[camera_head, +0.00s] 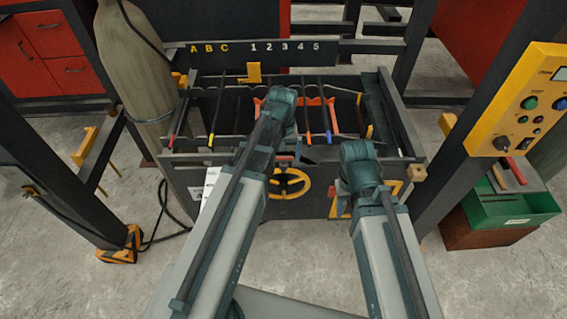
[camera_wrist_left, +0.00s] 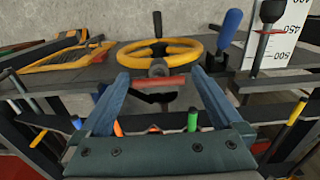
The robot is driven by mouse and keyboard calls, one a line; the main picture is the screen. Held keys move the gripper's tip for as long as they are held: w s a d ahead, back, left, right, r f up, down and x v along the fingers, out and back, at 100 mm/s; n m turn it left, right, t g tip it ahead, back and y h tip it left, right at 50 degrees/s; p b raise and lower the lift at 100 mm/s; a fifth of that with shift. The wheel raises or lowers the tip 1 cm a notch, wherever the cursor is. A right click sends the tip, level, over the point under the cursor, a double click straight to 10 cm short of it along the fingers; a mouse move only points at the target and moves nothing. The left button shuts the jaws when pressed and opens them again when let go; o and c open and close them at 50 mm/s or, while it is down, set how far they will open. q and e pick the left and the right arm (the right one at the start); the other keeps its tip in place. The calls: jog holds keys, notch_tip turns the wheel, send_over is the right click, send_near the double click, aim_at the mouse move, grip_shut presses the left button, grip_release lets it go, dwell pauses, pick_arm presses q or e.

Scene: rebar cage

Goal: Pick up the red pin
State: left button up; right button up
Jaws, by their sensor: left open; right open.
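The red pin (camera_wrist_left: 158,83) lies crosswise in the left wrist view, just below the hub of a yellow handwheel. My left gripper (camera_wrist_left: 161,76) is open, with one blue-grey finger on each side of the pin's middle. The pin shows between the fingers, but I cannot tell how far it is from them in depth. In the head view a small red piece (camera_head: 284,157) above the handwheel may be the same pin. My left arm hides its own gripper there. My right arm ends in front of the rack's right part, and its gripper is hidden.
The yellow handwheel (camera_head: 289,183) is on the rack's front panel; it also shows in the left wrist view (camera_wrist_left: 160,51). Several dark rods with coloured tips lie across the rack. A gas cylinder (camera_head: 137,65) stands left, a yellow control panel (camera_head: 518,100) right. A green box (camera_head: 512,205) is at lower right.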

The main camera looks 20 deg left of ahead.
aim_at(284, 159)
pick_arm(q)
jog(key=f+b, duration=0.4)
jog(key=f, duration=0.1)
jog(key=shift+w+f+b, duration=0.1)
jog(key=shift+w+b, duration=0.2)
jog(key=shift+b, duration=0.1)
jog(key=shift+c, duration=0.3)
jog(key=c, duration=1.2)
jog(key=shift+r, duration=0.2)
jog(key=shift+c, duration=0.2)
notch_tip(284, 159, up, 10)
jog(key=p, duration=1)
jog(key=shift+f, duration=0.1)
